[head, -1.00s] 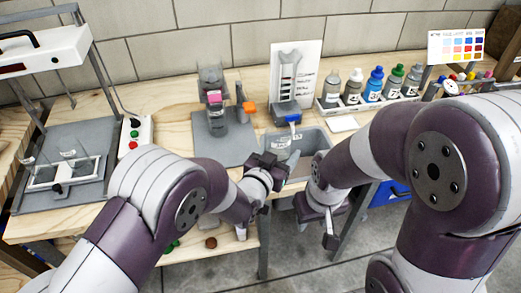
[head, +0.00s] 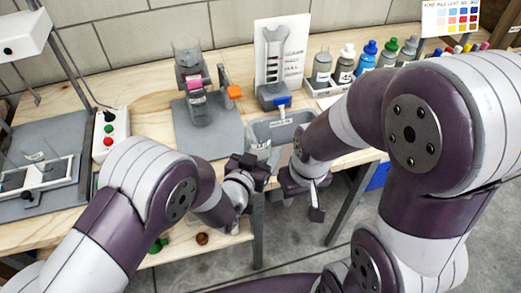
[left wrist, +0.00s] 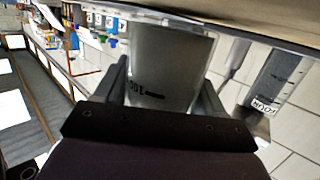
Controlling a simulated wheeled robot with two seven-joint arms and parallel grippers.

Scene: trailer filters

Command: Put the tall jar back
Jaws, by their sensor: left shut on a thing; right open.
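My left gripper (head: 248,172) is shut on a clear jar (left wrist: 165,65) with a "100" mark, which sits between its fingers in the left wrist view. I cannot tell whether this is the tall jar. A second clear jar with a white label (left wrist: 275,85) shows to its right there. In the head view a small clear labelled piece (head: 261,148) shows just beyond the left gripper, by the grey tub (head: 295,119); the gripper and wrist hide most of what is held. My right gripper (head: 302,200) is open and empty, over the bench's front edge right of the left gripper.
A grey stand (head: 194,85) on a grey mat stands behind the left gripper. Several bottles (head: 368,57) stand in a rack at right. A button box (head: 111,135) is at left. A lower shelf (head: 185,250) holds small caps.

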